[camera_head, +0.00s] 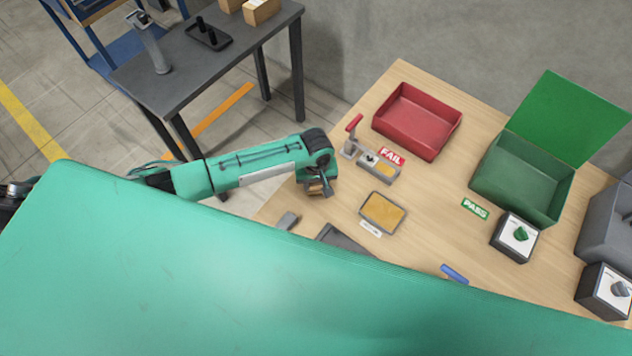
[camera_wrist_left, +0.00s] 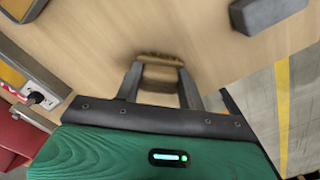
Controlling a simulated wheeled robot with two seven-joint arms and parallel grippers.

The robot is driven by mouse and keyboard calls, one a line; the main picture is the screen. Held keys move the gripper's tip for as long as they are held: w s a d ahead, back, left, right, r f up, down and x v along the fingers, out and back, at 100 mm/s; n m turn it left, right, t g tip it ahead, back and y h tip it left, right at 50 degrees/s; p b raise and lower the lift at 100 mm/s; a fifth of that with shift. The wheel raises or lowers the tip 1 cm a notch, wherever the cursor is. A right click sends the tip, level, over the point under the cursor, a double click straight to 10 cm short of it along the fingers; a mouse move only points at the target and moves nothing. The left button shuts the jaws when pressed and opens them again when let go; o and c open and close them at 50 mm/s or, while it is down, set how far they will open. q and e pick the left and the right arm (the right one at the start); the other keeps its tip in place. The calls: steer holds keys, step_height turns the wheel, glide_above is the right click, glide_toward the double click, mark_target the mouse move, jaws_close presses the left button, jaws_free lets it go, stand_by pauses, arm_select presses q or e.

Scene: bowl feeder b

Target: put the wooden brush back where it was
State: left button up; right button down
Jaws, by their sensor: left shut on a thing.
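My left gripper (camera_head: 322,190) is above the left part of the wooden table, left of the orange pad. In the left wrist view, my left gripper (camera_wrist_left: 160,85) is shut on the wooden brush (camera_wrist_left: 160,72), whose tan body sits between the two dark fingers. Its bristly brown edge points away from the wrist. In the head view the brush (camera_head: 315,187) is a small brown patch, partly hidden by the gripper. I cannot tell whether the brush touches the table. My right gripper is not in view.
A fixture with a red handle (camera_head: 354,122) stands close behind the gripper, near a red bin (camera_head: 418,122). A framed orange pad (camera_head: 382,212) is to the right. A small grey block (camera_head: 288,220) and dark tray (camera_head: 345,238) are nearer. A green box (camera_head: 522,178) is far right.

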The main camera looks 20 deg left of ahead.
arm_select(q)
steer(key=o, duration=1.3)
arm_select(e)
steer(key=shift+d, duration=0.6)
arm_select(q)
steer(key=shift+r, duration=0.45)
step_height(320, 180, up, 11)
steer(key=shift+r, duration=0.15)
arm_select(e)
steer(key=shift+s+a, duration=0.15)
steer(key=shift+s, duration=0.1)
